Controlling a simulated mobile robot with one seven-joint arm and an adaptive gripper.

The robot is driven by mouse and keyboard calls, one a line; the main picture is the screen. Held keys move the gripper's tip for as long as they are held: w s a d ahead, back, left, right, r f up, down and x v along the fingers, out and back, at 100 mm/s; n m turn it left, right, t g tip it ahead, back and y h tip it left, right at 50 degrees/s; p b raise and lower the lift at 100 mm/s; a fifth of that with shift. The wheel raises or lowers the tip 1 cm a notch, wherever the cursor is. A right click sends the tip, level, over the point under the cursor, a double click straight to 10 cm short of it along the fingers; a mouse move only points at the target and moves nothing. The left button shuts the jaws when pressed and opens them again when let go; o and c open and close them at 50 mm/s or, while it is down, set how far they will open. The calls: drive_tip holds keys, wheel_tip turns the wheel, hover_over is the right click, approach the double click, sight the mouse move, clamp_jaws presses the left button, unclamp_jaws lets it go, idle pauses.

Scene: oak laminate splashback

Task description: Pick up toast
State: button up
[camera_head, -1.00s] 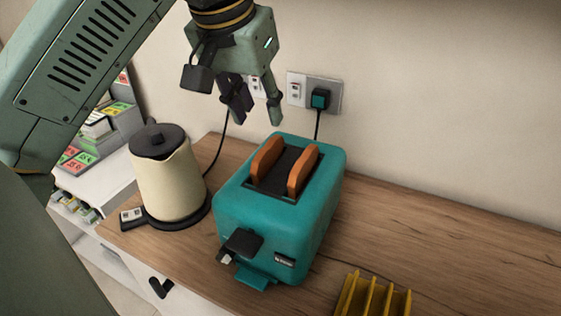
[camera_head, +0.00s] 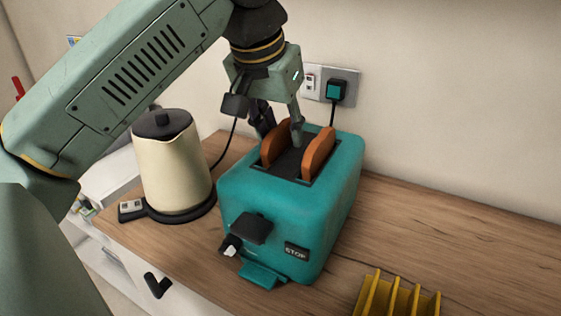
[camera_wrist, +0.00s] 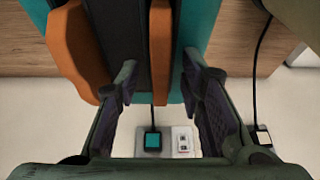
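The teal toaster (camera_head: 290,225) stands on the wooden counter with two brown toast slices upright in its slots. The left slice (camera_head: 273,145) and the right slice (camera_head: 319,152) stick out of the top. My gripper (camera_head: 281,136) is at the far end of the toaster top, pointing down and open. In the wrist view, my open gripper (camera_wrist: 160,76) has one finger on each side of the head view's left slice (camera_wrist: 160,45), with gaps visible between fingers and slice. The other slice (camera_wrist: 78,50) lies outside the fingers, to the left there.
A cream kettle (camera_head: 172,165) stands on its base left of the toaster. A yellow rack (camera_head: 398,298) is at the front right. The wall socket (camera_head: 322,84) with a plug and cord is behind. The counter right of the toaster is clear.

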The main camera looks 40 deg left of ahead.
drive_tip(key=shift+c, duration=0.4)
clamp_jaws()
